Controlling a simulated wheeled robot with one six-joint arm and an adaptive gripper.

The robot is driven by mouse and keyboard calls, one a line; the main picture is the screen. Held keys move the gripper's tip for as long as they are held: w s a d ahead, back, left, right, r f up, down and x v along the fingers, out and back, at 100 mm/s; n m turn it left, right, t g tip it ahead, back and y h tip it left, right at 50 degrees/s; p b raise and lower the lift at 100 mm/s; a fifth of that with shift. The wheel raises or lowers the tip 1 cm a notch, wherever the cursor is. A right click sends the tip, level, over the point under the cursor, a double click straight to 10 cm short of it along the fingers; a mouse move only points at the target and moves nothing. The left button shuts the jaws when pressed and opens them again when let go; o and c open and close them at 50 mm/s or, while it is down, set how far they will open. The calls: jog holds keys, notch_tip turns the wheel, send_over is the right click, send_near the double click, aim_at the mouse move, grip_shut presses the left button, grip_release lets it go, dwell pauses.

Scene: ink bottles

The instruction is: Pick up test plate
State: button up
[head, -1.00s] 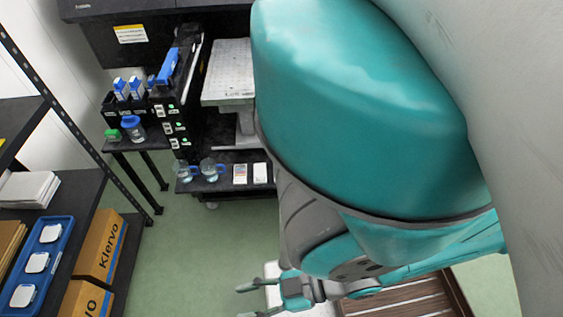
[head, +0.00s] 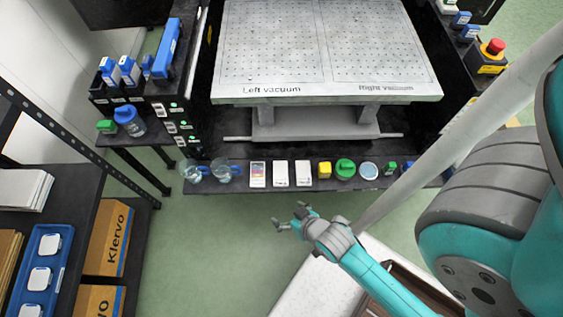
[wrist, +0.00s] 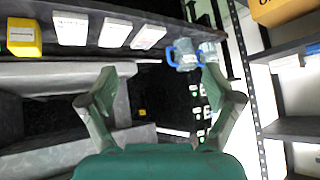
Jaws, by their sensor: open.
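A small flat plate with a coloured print (head: 258,174), which may be the test plate, lies on the dark low shelf. My gripper (head: 289,215) is open and empty, in front of the shelf and apart from the plates. In the wrist view my open gripper (wrist: 160,72) has nothing between its fingers. The plates show beyond them at the upper left, the rightmost plate (wrist: 148,36) being nearest a jug.
Two jugs with blue handles (head: 206,171) stand left of the plates. A yellow cube (head: 324,170) and a green-lidded jar (head: 345,168) stand to the right. The perforated vacuum table (head: 320,50) overhangs behind. A rack with blue tray (head: 45,270) is at left. Green floor lies between.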

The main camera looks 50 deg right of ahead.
jog(key=w+d+f+m+g, duration=0.2)
jog(key=w+d+f+g, duration=0.1)
jog(key=w+d+f, duration=0.25)
notch_tip(320, 180, up, 2)
jog(key=m+g+y, duration=0.2)
jog(key=m+g, duration=0.2)
jog(key=g, duration=0.1)
send_over(281, 173)
jog(key=shift+w+f, duration=0.1)
jog(key=shift+f, duration=5)
jog(key=c, duration=1.3)
